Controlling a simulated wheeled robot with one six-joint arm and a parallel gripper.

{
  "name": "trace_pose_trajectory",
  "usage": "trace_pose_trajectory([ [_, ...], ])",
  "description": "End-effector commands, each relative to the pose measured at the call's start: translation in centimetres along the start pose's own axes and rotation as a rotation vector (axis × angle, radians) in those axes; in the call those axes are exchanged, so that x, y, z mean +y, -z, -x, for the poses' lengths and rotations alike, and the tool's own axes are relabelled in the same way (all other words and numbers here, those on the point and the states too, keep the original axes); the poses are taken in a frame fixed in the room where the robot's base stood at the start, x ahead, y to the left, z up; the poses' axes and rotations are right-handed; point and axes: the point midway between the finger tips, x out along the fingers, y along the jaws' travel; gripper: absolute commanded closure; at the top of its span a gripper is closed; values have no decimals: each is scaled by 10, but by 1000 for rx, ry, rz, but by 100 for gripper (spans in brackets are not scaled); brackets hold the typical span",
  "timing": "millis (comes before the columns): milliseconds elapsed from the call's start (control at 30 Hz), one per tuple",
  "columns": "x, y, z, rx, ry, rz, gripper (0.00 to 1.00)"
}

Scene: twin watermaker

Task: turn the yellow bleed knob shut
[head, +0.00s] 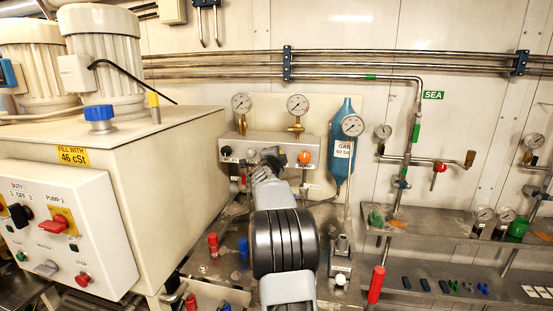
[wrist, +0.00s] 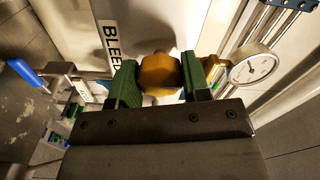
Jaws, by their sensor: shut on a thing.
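The yellow bleed knob (wrist: 158,72) shows in the wrist view, between the two green jaw pads of my gripper (wrist: 160,80). The gripper is shut on it, one pad at each side. The knob looks brownish-gold and rounded. A white label reading "BLEED" (wrist: 110,42) is on the panel to its left, partly cut off. In the head view my gripper (head: 270,157) is at the front of the grey valve panel (head: 283,143), and the knob is hidden behind my arm.
Gauges (head: 298,104) stand above. A blue gas bottle (head: 343,150) is close on the right, and the large cream tank (head: 150,160) is on the left.

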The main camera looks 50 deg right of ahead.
Motion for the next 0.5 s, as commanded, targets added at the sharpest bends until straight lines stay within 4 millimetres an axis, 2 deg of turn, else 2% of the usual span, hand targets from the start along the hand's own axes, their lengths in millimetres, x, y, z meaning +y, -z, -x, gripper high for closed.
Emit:
trace_pose_trajectory([
  [467,0,0,0,0,0,-15,80],
  [500,0,0,0,0,0,-15,55],
])
